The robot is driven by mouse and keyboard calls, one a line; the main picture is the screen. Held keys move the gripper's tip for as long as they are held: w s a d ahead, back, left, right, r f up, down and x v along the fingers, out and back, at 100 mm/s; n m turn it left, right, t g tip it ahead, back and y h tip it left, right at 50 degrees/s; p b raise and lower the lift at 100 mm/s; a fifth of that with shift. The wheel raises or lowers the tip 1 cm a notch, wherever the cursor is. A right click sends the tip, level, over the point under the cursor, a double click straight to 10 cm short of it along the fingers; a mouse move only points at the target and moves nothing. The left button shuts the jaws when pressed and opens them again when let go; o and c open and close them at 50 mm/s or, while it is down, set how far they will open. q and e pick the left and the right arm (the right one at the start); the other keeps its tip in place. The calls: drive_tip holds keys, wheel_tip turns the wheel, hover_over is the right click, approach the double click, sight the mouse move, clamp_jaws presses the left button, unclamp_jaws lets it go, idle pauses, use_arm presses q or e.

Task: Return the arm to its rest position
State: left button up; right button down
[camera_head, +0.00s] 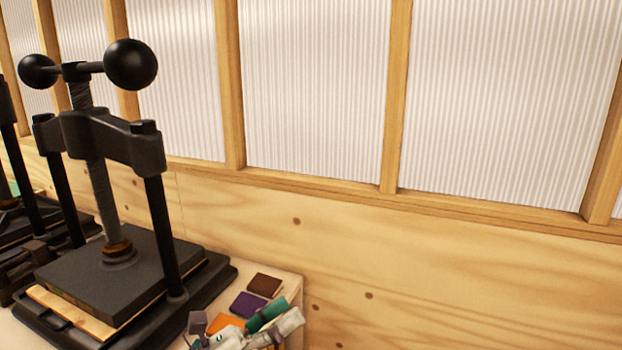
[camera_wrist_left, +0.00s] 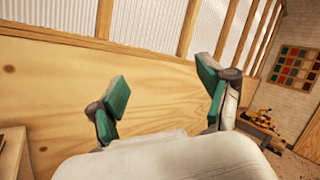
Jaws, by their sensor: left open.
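My left gripper (camera_head: 244,328) is at the bottom of the head view, over the front right corner of the bench, partly cut off by the lower edge. In the left wrist view, its two green-padded fingers (camera_wrist_left: 163,88) stand wide apart with nothing between them. Behind them is plain plywood wall. My right gripper is in neither view.
A black screw press (camera_head: 100,262) stands on the bench at left, with part of another beyond it. Brown (camera_head: 265,285) and purple (camera_head: 248,305) flat pieces lie close to my left gripper. The plywood wall (camera_head: 450,285) is behind. A swatch board (camera_wrist_left: 295,68) hangs far right.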

use_arm(q)
drive_tip(key=w+a+f+n+t+y, duration=0.1)
drive_tip(key=a+f+n+t+y, duration=0.25)
drive_tip(key=a+n+y, duration=0.6)
drive_tip(key=w+a+f+n+t+y, duration=0.15)
drive_tip(key=n+t+y, duration=0.35)
drive_tip(key=n, duration=0.9)
drive_tip(key=s+a+f+n+g+y, duration=0.2)
drive_tip(key=s+a+f+n, duration=0.1)
drive_tip(key=f+n, duration=0.15)
drive_tip(key=s+a+f+n+g+y, duration=0.2)
drive_tip(key=a+f+n+g+y, duration=0.15)
drive_tip(key=f, duration=0.25)
drive_tip(key=s+d+f+n+g+h, duration=0.1)
drive_tip(key=s+f+n+g, duration=0.5)
drive_tip(key=s, duration=0.5)
drive_tip(key=s+f+n+g+h, duration=0.1)
drive_tip(key=s+f+n+g, duration=0.1)
drive_tip(key=s+f+g, duration=0.5)
drive_tip(key=s+f, duration=0.3)
drive_tip(key=f, duration=1.2)
drive_tip(key=s+f, duration=0.3)
drive_tip(key=f, duration=1.2)
drive_tip(key=s+a+f+b, duration=0.1)
drive_tip(key=s+a+f, duration=0.1)
drive_tip(key=s+f, duration=1.2)
drive_tip(key=shift+s+a+f, duration=0.2)
drive_tip(key=shift+s+a, duration=0.15)
drive_tip(key=shift+s, duration=0.45)
